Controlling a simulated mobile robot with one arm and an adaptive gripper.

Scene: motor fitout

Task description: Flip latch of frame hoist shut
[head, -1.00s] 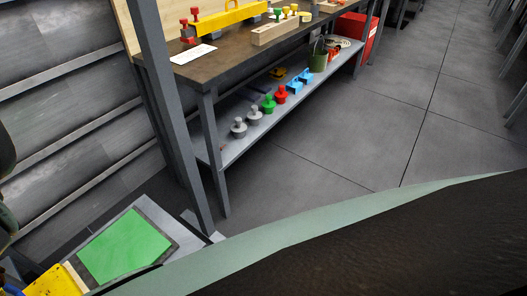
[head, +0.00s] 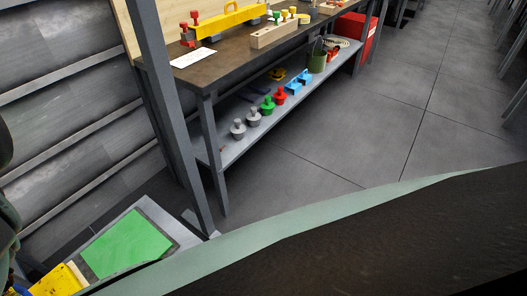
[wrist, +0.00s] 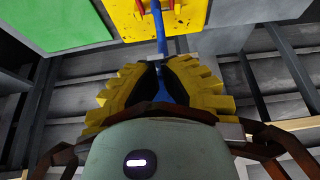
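In the wrist view a yellow plate (wrist: 200,18) with red parts is at the top, and a blue bar (wrist: 163,40) runs down from it toward my gripper (wrist: 163,68). The bar looks like the latch lever of the frame hoist, but I cannot be sure. My yellow ribbed fingers are on either side of it, their tips close together. Blue also shows between the dark inner pads. I cannot tell whether the fingers press on the bar. In the head view a yellow piece (head: 60,281) of the plate shows at the lower left; my gripper is not visible there.
A green panel (head: 128,243) on a grey stand lies beside the yellow piece. A workbench (head: 225,66) holds a yellow beam (head: 232,20) and a wooden block (head: 273,36); several coloured knobs are on its lower shelf (head: 229,148). Open floor (head: 330,135) lies to the right.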

